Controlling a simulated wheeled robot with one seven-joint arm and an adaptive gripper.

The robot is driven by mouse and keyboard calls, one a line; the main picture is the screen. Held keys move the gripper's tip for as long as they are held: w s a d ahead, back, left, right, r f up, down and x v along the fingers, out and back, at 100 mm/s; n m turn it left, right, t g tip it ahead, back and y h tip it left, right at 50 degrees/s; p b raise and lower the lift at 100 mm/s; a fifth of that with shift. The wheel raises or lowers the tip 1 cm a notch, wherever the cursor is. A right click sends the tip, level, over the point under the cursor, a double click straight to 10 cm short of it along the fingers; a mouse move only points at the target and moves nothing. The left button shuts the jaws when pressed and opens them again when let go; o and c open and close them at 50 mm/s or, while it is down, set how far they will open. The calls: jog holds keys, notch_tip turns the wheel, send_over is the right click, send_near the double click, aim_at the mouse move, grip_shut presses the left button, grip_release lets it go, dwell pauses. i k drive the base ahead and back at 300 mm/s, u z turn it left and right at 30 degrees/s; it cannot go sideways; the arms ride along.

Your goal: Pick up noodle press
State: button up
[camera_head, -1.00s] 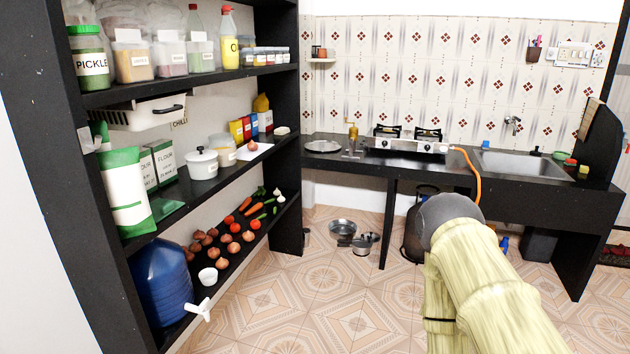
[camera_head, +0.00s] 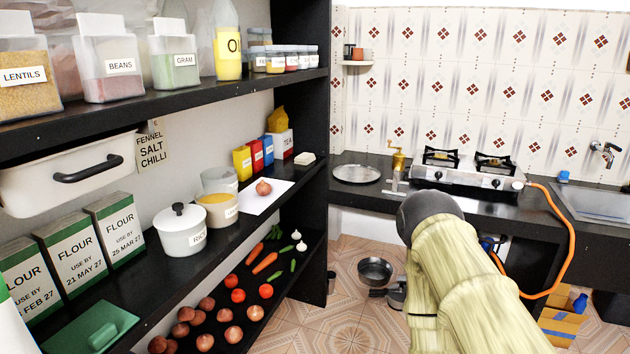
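A small brass device (camera_head: 398,160) with a handle on top stands upright on the black counter, left of the stove; it looks like the noodle press. A small grey object (camera_head: 395,181) is just in front of it, too small to identify.
A round metal plate (camera_head: 357,173) lies left of the brass device. A two-burner stove (camera_head: 465,174) stands to its right, with an orange hose (camera_head: 565,240). A black shelf (camera_head: 300,210) holding food fills the left.

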aim_at(399, 159)
jog(key=z, duration=0.2)
jog(key=i, duration=1.7)
jog(key=z, duration=0.3)
